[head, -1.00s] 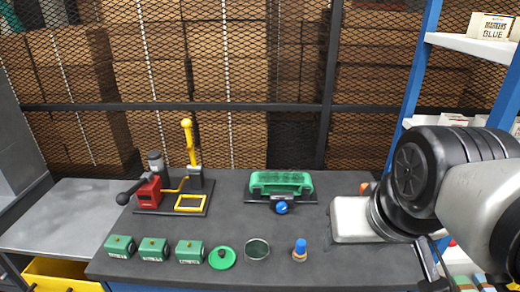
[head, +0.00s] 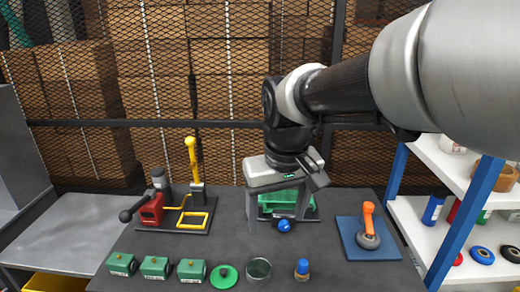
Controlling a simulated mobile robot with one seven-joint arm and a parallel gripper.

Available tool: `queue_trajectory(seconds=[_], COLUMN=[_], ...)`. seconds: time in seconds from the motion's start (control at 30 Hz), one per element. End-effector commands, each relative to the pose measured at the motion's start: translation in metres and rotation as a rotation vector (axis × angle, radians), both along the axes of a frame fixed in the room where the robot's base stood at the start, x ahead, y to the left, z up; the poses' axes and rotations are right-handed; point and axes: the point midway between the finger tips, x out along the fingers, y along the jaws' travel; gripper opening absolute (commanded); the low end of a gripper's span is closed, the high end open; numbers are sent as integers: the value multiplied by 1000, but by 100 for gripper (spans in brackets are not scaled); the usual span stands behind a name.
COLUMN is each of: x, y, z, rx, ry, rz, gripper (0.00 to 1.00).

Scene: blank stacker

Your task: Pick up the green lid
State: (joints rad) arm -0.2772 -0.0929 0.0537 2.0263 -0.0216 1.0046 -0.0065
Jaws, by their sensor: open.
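The green lid (head: 223,276) is a flat round disc with a dark knob, lying on the dark grey worktop near its front edge. It sits between a green block and an open round tin. My gripper (head: 277,221) is open and empty, its fingers pointing down. It is farther back and to the right of the lid, in front of the green tray fixture (head: 284,201), and hides part of that fixture. The lid is fully visible and apart from the gripper.
Several green blocks (head: 155,267) stand left of the lid. The round tin (head: 258,270) and a blue-topped piece (head: 302,270) are to its right. A red and yellow lever press (head: 178,208) stands behind left. An orange-handled tool (head: 368,228) is on a blue mat.

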Motion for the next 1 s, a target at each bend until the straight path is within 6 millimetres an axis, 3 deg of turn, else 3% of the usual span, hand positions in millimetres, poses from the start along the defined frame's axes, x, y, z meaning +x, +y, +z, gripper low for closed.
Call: queue_trajectory(seconds=[0.03, 0.1, 0.2, 0.33, 0.57, 1.0], x=[13, 26, 37, 43, 44, 44], y=[25, 54, 89, 118, 129, 128], z=[-12, -27, -49, -70, -96, -186], rx=[-14, -29, -47, -62, -70, -69], ry=[44, 88, 139, 179, 198, 196], rz=[51, 105, 167, 218, 236, 234], gripper=[70, 70, 70, 70, 70, 70])
